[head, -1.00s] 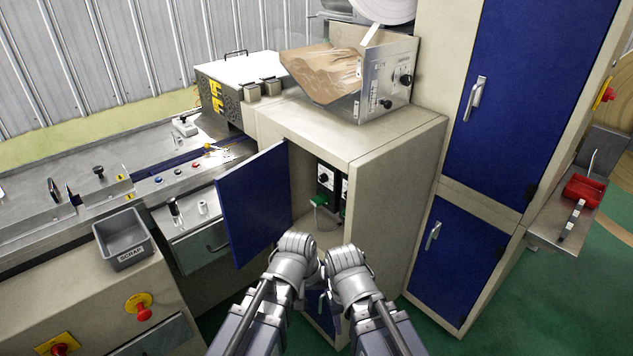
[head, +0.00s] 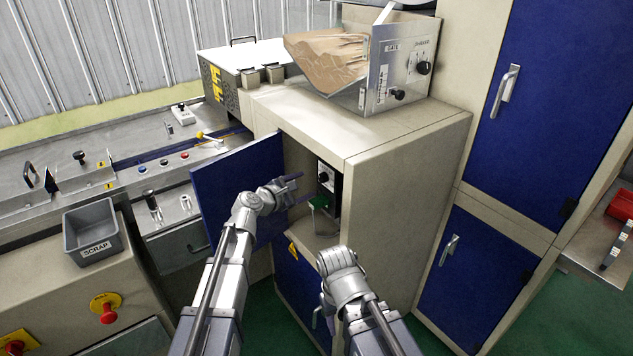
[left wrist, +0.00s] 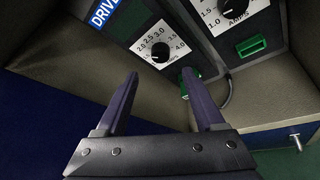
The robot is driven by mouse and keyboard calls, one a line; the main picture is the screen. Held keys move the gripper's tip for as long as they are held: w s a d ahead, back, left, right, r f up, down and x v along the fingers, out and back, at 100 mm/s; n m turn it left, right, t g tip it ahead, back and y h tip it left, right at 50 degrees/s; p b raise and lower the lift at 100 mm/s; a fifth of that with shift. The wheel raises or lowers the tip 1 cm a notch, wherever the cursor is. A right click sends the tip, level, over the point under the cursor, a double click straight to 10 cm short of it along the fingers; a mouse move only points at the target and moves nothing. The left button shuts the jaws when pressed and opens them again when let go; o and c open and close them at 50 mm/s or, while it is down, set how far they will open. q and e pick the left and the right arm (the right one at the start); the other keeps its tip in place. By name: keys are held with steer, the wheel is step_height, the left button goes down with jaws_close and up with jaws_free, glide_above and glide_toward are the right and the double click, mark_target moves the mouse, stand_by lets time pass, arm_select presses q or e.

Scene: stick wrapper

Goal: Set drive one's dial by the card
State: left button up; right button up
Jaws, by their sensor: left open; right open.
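In the head view the open cabinet shows a drive's black dial (head: 323,177) on a white scale. In the left wrist view a dial (left wrist: 160,51) sits on a white scale below a blue label beginning "DRIVE"; the drive's number is out of frame. A second dial (left wrist: 236,7) marked AMPS is at the upper right. My left gripper (head: 298,188) is open and empty at the cabinet opening, its fingers (left wrist: 160,95) short of the first dial. I cannot make out a card.
The blue cabinet door (head: 235,185) stands open to the left, close beside my left gripper. Green connectors (left wrist: 251,46) and a grey cable (left wrist: 224,92) are near the dials. A grey scrap bin (head: 92,233) stands at the left.

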mark_target(320, 179)
arm_select(q)
steer(key=b+x, duration=0.2)
steer(key=x, duration=0.5)
steer(key=shift+w+d+f, duration=0.15)
steer(key=shift+c, duration=0.2)
jaws_close()
